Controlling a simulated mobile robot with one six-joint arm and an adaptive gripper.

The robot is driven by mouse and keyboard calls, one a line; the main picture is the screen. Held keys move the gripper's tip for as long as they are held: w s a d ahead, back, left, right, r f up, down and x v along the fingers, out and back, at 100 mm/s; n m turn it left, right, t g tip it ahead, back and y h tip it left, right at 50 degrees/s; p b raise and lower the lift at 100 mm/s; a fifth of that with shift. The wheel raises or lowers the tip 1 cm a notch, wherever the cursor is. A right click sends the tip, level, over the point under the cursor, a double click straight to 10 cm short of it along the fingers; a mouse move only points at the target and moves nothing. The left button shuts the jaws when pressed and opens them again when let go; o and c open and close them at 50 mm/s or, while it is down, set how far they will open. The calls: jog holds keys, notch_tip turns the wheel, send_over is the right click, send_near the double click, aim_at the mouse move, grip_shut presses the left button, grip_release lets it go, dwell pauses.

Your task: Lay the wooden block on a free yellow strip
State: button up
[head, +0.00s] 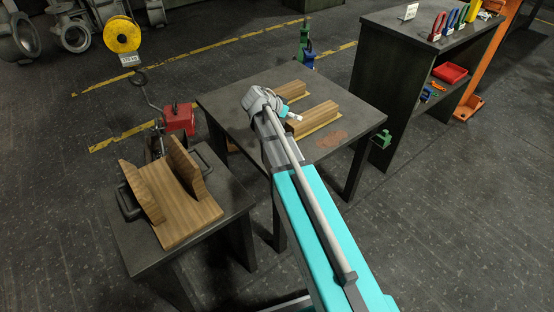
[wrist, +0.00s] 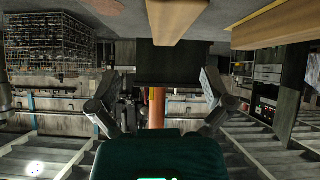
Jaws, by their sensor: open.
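On the dark middle table (head: 222,102) lie two long wooden blocks, side by side. The nearer block (head: 318,115) has a yellow strip (head: 316,130) showing along its lower edge. The farther block (head: 288,89) is partly hidden by my arm, as is what lies under it. In the wrist view, one block (wrist: 178,18) is at top centre and another (wrist: 275,24) at top right. My gripper (wrist: 160,85) has its fingers spread wide, with nothing between them. It is near the blocks and apart from them. I cannot make out a bare strip.
A low table at left bears a wooden cradle (head: 178,205) with two upright sides. A dark shelf unit (head: 400,75) with coloured tools and a red bin (head: 450,73) stands at right. A reddish patch (head: 331,138) marks the clear front right of the middle table.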

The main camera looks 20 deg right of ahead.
jog(key=s+a+f+n+y, duration=0.1)
jog(key=s+n, duration=0.1)
jog(key=s, duration=0.1)
jog(key=s+a+f+n+g+y, duration=0.1)
jog(key=s+a+f+n+y, duration=0.1)
jog(key=s, duration=0.2)
jog(key=s+a+f+n+y, duration=0.1)
jog(key=s+a+f, duration=0.1)
jog(key=s, duration=0.1)
jog(key=shift+s+a+n+g, duration=0.15)
jog(key=shift+s+n+g, duration=0.05)
jog(key=shift+n+g, duration=0.2)
jog(key=s+a+f+n+g+y, duration=0.1)
jog(key=s+a+n+y, duration=0.4)
jog(key=s, duration=0.5)
jog(key=a+f+n, duration=0.1)
jog(key=a+n, duration=0.1)
jog(key=a, duration=0.1)
jog(key=shift+s+g+y, duration=0.15)
jog(key=shift+g+y, duration=0.15)
